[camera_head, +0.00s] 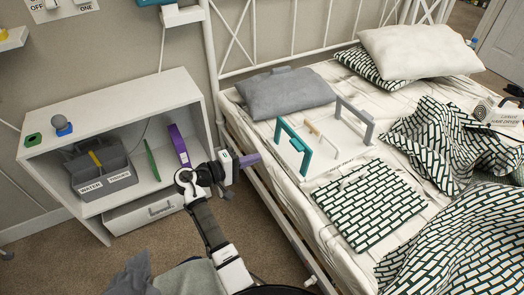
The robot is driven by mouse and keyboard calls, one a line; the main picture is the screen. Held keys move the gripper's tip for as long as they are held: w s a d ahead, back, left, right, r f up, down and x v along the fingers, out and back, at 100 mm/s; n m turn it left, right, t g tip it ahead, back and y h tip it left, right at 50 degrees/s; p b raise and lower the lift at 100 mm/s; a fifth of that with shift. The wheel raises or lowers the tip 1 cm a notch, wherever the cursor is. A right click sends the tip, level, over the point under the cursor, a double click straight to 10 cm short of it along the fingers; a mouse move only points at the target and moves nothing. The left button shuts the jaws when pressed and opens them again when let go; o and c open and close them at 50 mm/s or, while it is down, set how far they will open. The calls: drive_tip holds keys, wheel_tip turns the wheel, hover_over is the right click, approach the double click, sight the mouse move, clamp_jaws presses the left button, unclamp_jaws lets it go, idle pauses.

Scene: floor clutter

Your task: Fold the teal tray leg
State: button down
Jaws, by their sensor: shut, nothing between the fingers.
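A white tray (331,151) lies on the bed with its legs upward. The teal leg (292,136) stands raised along the tray's left side. A grey leg (357,121) stands raised along its right side. My gripper (252,159) is shut and empty, to the left of the bed's near side edge. It points right, towards the bed, and is apart from the teal leg, lower and to its left in the picture. The fingertips are small in this view.
A small tan bar (313,127) shows between the legs. A grey pillow (287,93) lies behind the tray, and a patterned cloth (369,205) lies in front. A white shelf unit (92,92) with a grey caddy (84,170) stands left of my arm.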

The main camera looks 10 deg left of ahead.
sight(294, 144)
drive_tip(key=p+x, duration=0.2)
drive_tip(key=x, duration=1)
drive_tip(key=shift+w+d, duration=0.15)
drive_tip(key=shift+r+p, duration=0.2)
drive_tip(key=shift+p, duration=0.1)
